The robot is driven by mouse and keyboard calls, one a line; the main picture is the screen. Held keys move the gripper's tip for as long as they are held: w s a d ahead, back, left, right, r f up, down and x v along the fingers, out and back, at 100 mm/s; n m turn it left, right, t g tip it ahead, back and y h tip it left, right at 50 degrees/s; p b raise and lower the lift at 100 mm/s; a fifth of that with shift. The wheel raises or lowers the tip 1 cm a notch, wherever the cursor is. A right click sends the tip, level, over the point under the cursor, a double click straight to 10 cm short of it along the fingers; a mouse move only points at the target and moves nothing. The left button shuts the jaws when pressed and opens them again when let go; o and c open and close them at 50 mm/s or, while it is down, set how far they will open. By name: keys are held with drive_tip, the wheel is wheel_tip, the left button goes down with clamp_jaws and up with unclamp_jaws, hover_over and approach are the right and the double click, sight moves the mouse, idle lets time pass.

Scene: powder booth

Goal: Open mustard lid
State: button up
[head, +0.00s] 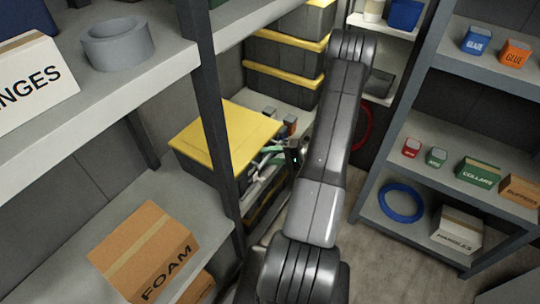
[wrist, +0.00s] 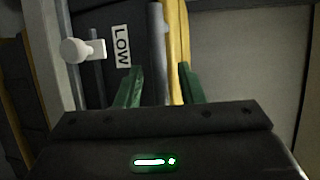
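The mustard lid (head: 228,132) lies flat and looks closed on a dark bin (head: 205,172) at the left centre of the head view. In the wrist view a narrow mustard strip (wrist: 178,45), apparently the lid's edge, runs beside a grey bar (wrist: 158,50). A dark face with a white LOW label (wrist: 122,46) is left of the bar. My gripper (wrist: 160,72) has its green fingers apart, with the bar and strip between or just beyond the tips. Gaps show beside the bar; contact is unclear. My arm partly hides the gripper in the head view.
A white knob (wrist: 75,50) sticks out left of the label. Stacked dark bins with yellow lids (head: 290,45) stand behind. A shelf with a FOAM box (head: 145,250) is at left. The right shelf holds a blue ring (head: 401,203) and small boxes. Some floor is clear below it.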

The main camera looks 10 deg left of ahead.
clamp_jaws()
drive_tip(key=w+a+r+h+p, duration=0.1)
drive_tip(key=a+r+h+p, duration=0.1)
drive_tip(key=r+p, duration=0.2)
drive_tip(key=a+r+m+h+p, duration=0.1)
drive_tip(key=a+r+p, duration=0.2)
drive_tip(key=r, duration=0.7)
drive_tip(key=w+a+r+g+h+p, duration=0.1)
drive_tip(key=a+r+h+p, duration=0.1)
drive_tip(key=r+p, duration=0.2)
drive_tip(key=shift+w+a+r+m+h+p, duration=0.3)
drive_tip(key=shift+w+r+p, duration=0.1)
drive_tip(key=shift+r, duration=1.25)
unclamp_jaws()
